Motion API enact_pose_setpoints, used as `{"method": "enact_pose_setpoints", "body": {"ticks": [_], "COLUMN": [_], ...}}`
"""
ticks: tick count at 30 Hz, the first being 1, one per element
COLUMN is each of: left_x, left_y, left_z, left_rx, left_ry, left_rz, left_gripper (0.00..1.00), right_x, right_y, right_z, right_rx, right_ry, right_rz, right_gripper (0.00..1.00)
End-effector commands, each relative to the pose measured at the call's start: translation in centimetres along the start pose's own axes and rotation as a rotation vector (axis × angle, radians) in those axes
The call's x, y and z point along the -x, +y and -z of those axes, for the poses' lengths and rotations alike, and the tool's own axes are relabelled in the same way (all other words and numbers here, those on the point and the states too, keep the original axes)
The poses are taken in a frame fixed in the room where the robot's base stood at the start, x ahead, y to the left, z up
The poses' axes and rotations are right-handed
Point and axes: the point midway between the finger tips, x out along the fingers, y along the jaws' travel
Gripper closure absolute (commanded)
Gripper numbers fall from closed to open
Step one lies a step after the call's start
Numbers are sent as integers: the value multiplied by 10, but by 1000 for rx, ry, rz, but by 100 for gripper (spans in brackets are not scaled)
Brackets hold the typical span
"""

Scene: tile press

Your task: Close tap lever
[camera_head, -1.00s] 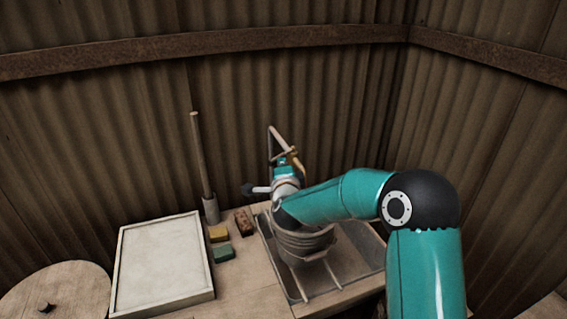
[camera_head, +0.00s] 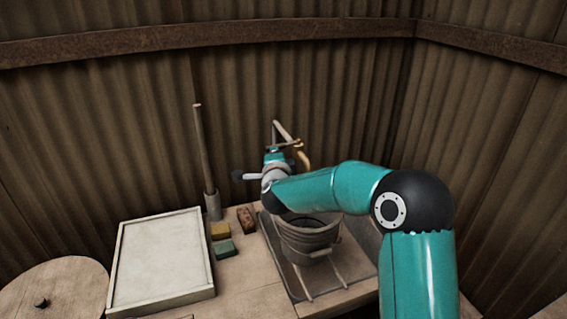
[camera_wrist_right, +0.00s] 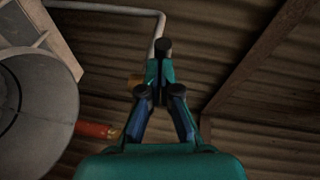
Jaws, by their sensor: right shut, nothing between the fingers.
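A thin brass-coloured lever (camera_head: 290,145) lies across the tap top, just beside the tip of my right gripper (camera_head: 275,154). I cannot tell whether they touch. The lever is mostly hidden there. My left gripper is not in view.
A metal bucket (camera_head: 308,240) stands on rails over a sunken tray (camera_head: 362,262) below my right arm. Left of it are a yellow block (camera_head: 220,230), a green block (camera_head: 224,248), a brown block (camera_head: 246,218), a pole (camera_head: 203,145) and a white framed board (camera_head: 160,265).

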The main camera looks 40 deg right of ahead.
Motion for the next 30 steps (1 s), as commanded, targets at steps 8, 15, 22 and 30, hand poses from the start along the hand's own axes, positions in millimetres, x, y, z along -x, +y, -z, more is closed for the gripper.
{"method": "enact_pose_setpoints", "body": {"ticks": [8, 15, 22, 30], "left_x": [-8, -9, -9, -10], "left_y": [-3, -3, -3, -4], "left_z": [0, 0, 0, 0], "left_rx": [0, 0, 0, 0], "left_ry": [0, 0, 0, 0], "left_rz": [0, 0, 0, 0], "left_gripper": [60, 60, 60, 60], "right_x": [-10, -14, -14, -11], "right_y": [-2, -4, -4, -4], "right_z": [-9, -10, -10, -10], "right_rx": [0, 1, 1, 0], "right_ry": [0, 2, 2, 1], "right_rz": [1, 0, 0, 1], "right_gripper": [100, 100, 100, 100]}}
